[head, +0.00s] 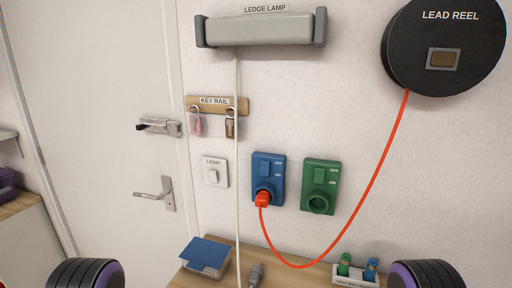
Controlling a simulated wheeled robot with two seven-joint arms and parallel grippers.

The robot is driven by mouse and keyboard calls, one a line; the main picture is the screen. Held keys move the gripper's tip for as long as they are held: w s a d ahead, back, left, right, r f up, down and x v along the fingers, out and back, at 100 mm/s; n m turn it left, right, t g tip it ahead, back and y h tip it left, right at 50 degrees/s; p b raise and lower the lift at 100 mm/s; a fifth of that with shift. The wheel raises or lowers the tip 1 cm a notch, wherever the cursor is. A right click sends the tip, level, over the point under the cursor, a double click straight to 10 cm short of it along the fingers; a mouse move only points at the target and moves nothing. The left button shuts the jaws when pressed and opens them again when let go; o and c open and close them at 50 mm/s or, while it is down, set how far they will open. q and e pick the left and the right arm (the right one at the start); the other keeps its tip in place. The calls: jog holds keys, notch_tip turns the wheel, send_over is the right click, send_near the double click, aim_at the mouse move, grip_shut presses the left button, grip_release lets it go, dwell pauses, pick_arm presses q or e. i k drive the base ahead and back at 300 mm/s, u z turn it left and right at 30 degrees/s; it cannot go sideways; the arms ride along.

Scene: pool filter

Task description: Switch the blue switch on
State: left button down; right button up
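A blue switch unit (268,179) is fixed to the wall near the middle of the head view. Its blue rocker (265,168) sits in the upper part, beside small white lettering that seems to read OFF above and ON below. I cannot tell which way the rocker is tipped. A red plug (262,199) sits in the round socket below the rocker, and a red lead (364,208) runs from it to the lead reel. Neither gripper shows; only dark ribbed parts of my two arms appear at the bottom left and right corners.
A green switch unit (320,186) with an empty socket is right of the blue one; a white light switch (215,171) is left. A white cord (237,140) hangs between them from the ledge lamp (262,30). The lead reel (445,45) is upper right. A shelf (312,277) below holds small items.

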aim_at(265, 169)
jog(key=u, duration=0.8)
jog(key=k, duration=0.4)
jog(key=z, duration=0.25)
